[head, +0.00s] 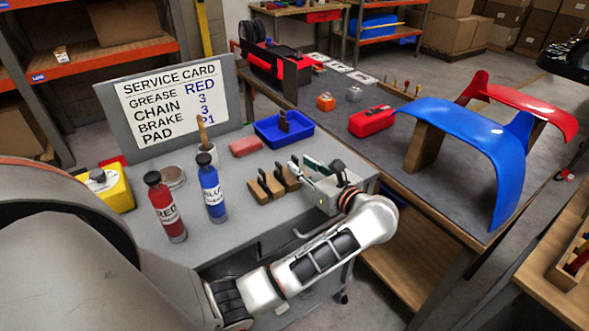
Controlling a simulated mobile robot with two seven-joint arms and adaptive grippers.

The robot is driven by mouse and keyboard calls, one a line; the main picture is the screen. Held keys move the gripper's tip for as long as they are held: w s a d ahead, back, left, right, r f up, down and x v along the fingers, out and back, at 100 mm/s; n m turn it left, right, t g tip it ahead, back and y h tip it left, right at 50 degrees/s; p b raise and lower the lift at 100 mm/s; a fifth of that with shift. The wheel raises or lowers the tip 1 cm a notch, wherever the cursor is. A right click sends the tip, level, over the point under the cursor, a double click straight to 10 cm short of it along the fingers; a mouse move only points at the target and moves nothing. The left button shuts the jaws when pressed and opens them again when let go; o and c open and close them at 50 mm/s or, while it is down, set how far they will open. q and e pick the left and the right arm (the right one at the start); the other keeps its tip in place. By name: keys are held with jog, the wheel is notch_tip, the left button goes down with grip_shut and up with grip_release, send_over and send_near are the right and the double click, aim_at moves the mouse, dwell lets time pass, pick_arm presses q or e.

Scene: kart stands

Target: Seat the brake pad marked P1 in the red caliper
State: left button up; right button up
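Several wooden blocks with dark upright pads (273,185) stand in a row on the grey cart top; any P1 mark is too small to read. Another dark piece (284,121) stands in a blue tray (265,134) behind them. My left gripper (297,168) is just right of the row, over the cart's right side, its fingers pointing left. Its finger gap and anything between the fingers are unclear. Red parts by a black stand (262,64) lie on the far bench; I cannot tell whether one is the red caliper. My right gripper is not in view.
Red (167,210) and blue (211,190) bottles stand on the cart's left.

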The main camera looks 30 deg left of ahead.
aim_at(297, 161)
pick_arm(q)
jog(key=shift+r+x, duration=0.2)
jog(key=shift+x, duration=1.75)
grip_shut()
jog(key=shift+r, duration=0.1)
notch_tip(297, 161, up, 20)
